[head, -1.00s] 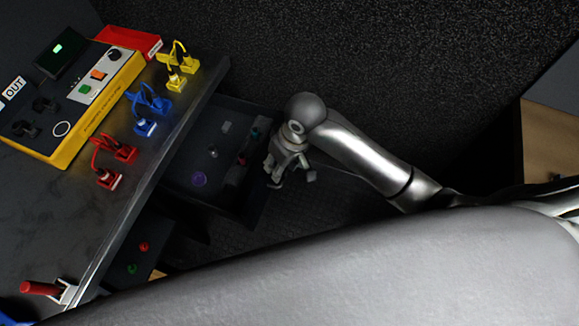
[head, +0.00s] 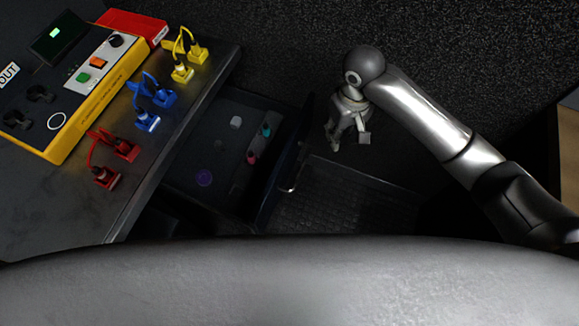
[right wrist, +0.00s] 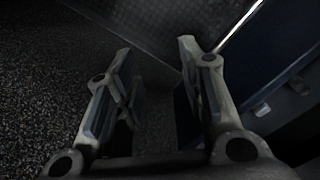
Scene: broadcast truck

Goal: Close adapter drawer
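The adapter drawer (head: 262,208) stands open under the dark worktop, a dark box with several small adapters inside, among them a purple ring (head: 204,177), a teal piece (head: 266,130) and a pink piece (head: 251,157). A small metal handle (head: 290,187) shows at its front. My right gripper (head: 346,142) is to the right of the drawer front, apart from it, pointing down. In the right wrist view its two fingers (right wrist: 150,60) are spread with nothing between them. A dark blue panel at the right there may be the drawer front. My left gripper is not in view.
The worktop (head: 190,135) carries a yellow-edged control box (head: 85,120), a red box (head: 133,25), and yellow, blue and red plugs with cables. A ribbed floor plate (head: 345,195) and dark carpet lie right of the drawer. A wooden-sided cabinet stands at the far right.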

